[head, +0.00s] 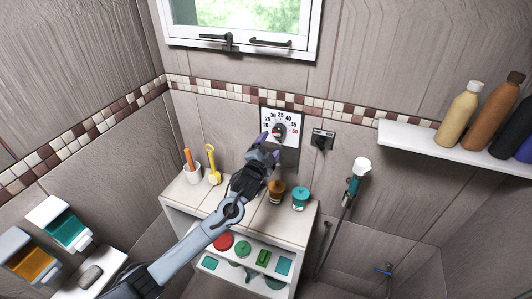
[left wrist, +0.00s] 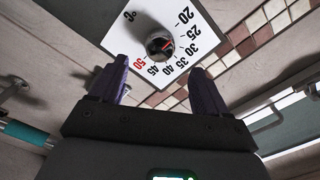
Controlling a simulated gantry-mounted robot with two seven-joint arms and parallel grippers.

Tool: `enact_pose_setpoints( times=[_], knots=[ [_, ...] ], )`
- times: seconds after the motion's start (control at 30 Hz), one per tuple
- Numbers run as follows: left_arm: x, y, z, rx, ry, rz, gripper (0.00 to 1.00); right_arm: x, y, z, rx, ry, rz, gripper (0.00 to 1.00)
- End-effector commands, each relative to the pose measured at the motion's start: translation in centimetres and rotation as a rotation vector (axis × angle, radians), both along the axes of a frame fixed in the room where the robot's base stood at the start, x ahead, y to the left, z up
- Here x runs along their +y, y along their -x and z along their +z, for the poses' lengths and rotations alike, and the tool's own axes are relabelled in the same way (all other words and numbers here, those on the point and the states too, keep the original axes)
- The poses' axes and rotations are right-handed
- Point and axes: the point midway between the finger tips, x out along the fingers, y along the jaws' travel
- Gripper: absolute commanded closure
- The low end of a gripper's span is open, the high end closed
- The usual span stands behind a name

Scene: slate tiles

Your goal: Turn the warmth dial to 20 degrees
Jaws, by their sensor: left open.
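The warmth dial has a white plate (head: 268,119) on the back wall, with numbers from 20 to a red 50. Its round grey knob (head: 279,131) is partly visible above my left gripper; the left wrist view shows the knob (left wrist: 160,44) whole. A red mark on the knob points roughly toward 25 to 30; I cannot tell exactly. My left gripper (head: 269,147) is open, just in front of and below the dial. In the left wrist view, the purple fingers (left wrist: 157,82) are spread, with the knob beyond the gap between them and apart from both. My right gripper is not in view.
A white cabinet (head: 184,195) stands below, bearing a cup (head: 194,174), a yellow tool (head: 213,166), a brown jar (head: 276,191) and a teal jar (head: 300,199). A black wall fitting (head: 322,139) is right of the dial. A bottle shelf (head: 430,142) is farther right.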

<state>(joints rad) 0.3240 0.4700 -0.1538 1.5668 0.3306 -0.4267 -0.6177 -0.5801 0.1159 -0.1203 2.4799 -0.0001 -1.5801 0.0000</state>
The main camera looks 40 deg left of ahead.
Motion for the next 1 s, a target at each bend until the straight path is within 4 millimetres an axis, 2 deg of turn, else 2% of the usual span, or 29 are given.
enact_pose_setpoints(
  times=[0.1,0.3,0.8,0.93,1.0],
  knots=[
    [-0.5,1.4,-0.1,0.001,-0.001,-0.001,0.24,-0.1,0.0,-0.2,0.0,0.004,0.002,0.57],
    [-0.9,2.6,0.0,0.0,-0.001,0.0,0.24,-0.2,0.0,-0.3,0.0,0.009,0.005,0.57],
    [-1.0,2.7,0.0,0.002,0.0,0.0,0.24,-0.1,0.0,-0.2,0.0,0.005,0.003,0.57],
    [-1.0,3.2,-1.4,0.022,0.0,-0.001,0.24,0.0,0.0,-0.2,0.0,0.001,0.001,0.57],
    [-1.2,3.8,-3.3,0.051,0.006,-0.002,0.24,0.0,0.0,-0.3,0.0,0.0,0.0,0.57]
  ],
)
